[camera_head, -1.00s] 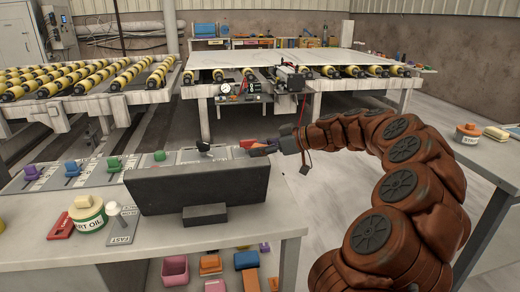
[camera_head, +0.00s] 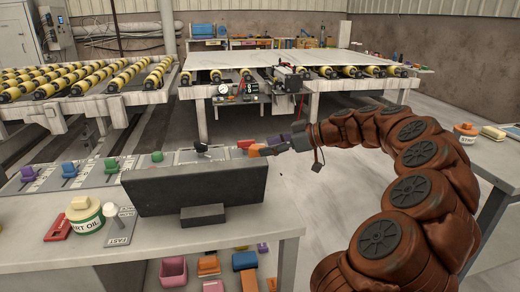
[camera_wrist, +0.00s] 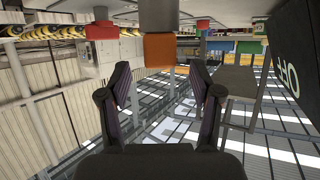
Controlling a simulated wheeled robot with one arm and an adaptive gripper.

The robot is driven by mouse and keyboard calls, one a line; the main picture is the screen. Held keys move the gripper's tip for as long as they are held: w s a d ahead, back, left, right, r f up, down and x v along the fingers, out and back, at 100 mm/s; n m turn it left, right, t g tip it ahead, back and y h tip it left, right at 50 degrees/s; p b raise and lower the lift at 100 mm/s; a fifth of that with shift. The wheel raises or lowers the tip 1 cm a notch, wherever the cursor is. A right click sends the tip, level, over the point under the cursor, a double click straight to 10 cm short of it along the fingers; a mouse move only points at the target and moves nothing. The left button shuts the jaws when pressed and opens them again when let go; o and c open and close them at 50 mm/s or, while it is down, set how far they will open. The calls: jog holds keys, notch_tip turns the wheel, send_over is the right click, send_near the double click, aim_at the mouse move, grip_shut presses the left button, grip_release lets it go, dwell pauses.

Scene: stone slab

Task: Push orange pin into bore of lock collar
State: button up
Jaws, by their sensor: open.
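The orange pin (camera_head: 258,149) shows as a small orange piece at the far right end of the console, beyond the dark screen. In the wrist view the orange block (camera_wrist: 159,50) sits ahead of and between my fingertips, with a grey cylindrical part (camera_wrist: 158,15) adjoining it. I cannot tell whether that part is the lock collar; its bore is not visible. My gripper (camera_head: 274,146) is just right of the orange pin. In the wrist view my gripper (camera_wrist: 160,76) is open, its two dark purple fingers apart, with nothing between them.
A red block (camera_wrist: 100,30) is beside the orange one; it also shows in the head view (camera_head: 245,144). The dark screen (camera_head: 195,188) stands in front of them. An oil tin (camera_head: 85,214) is at left.

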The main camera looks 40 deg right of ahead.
jog(key=v, duration=0.7)
jog(key=shift+s+d, duration=0.2)
jog(key=shift+s, duration=0.1)
jog(key=shift+r, duration=0.15)
